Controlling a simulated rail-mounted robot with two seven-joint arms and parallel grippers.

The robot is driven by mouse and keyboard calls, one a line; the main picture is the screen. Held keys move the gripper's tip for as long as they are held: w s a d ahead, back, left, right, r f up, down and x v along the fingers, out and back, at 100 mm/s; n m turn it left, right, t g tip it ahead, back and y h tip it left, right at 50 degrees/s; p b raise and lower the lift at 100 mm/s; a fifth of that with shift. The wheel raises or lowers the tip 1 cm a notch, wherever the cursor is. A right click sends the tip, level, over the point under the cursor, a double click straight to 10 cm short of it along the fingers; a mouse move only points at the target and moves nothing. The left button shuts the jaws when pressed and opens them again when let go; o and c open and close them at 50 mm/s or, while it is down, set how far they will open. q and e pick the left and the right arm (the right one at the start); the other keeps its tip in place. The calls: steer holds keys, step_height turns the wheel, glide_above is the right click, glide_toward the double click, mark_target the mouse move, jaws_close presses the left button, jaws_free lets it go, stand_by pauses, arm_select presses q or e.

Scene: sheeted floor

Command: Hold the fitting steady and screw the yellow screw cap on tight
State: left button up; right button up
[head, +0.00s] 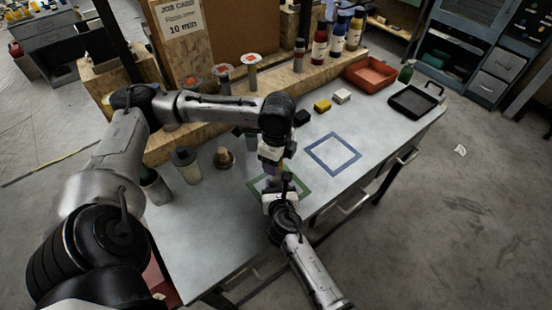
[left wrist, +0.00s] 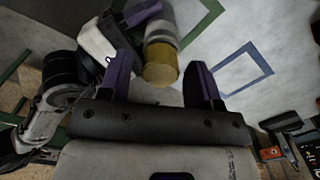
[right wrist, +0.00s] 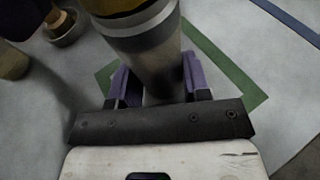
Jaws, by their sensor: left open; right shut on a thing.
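The fitting is a grey cylinder (right wrist: 148,55) between the purple fingers of my right gripper (right wrist: 158,82), which is shut on it. The yellow screw cap (left wrist: 160,72) sits at the fitting's end in the left wrist view. The fitting (left wrist: 162,30) runs away behind it. I cannot tell how far the cap is threaded. My left gripper (left wrist: 160,64) is open, with its two fingers on either side of the cap and gaps visible. In the head view my left gripper (head: 272,158) hangs just above my right gripper (head: 278,192), largely hiding fitting and cap.
Both grippers are over the green square outline (head: 304,191) on the table. The blue square outline (head: 333,154) is empty. A red tray (head: 370,74), a black tray (head: 412,102) and small blocks (head: 322,105) lie behind. Several containers (head: 186,165) stand at the left.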

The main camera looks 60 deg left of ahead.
arm_select(q)
steer(key=n, duration=1.4)
steer(key=shift+c, duration=0.5)
steer(key=c, duration=0.8)
steer(key=m, duration=0.4)
steer(key=shift+c, duration=0.2)
steer(key=m, duration=0.5)
steer(key=shift+m, duration=0.3)
steer(key=m, duration=0.9)
steer(key=shift+m, duration=0.4)
